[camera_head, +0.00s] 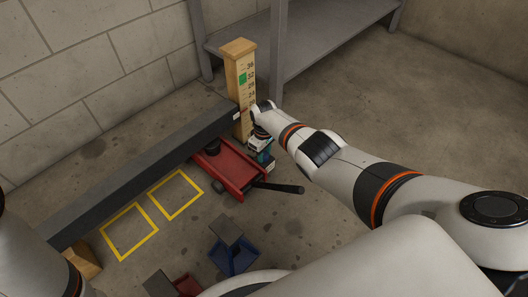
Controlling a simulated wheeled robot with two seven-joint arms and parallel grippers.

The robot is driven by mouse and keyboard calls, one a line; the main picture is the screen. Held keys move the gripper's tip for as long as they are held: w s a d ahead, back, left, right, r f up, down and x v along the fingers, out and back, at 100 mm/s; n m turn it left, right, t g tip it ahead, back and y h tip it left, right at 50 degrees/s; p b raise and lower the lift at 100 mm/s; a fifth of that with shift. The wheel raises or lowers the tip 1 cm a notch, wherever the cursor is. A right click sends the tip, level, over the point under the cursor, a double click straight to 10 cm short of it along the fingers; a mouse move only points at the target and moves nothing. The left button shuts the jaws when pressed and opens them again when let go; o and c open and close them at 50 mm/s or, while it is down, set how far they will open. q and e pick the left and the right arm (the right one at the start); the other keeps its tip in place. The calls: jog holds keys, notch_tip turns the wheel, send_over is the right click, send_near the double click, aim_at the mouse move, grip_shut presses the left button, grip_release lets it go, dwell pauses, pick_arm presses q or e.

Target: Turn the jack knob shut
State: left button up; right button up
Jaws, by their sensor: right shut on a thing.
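The red jack (226,172) stands on the concrete floor under the dark tube chassis (150,165). Its black lift pad is below the tube, and its black handle (285,188) points right. My right gripper (265,160) reaches down from the right to the jack's back right end, near the base of the handle. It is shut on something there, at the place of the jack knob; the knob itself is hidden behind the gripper. My left arm shows only in part at the lower left, and its gripper is out of view.
A wooden post (243,75) with a number scale and a green mark stands behind the jack, close to my right wrist. A grey metal shelf (300,30) is at the back. Yellow floor squares (130,232), a blue stand (233,258) and a red stand (186,286) are in front.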

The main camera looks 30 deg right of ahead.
jog(key=shift+m, duration=0.6)
jog(key=o, duration=1)
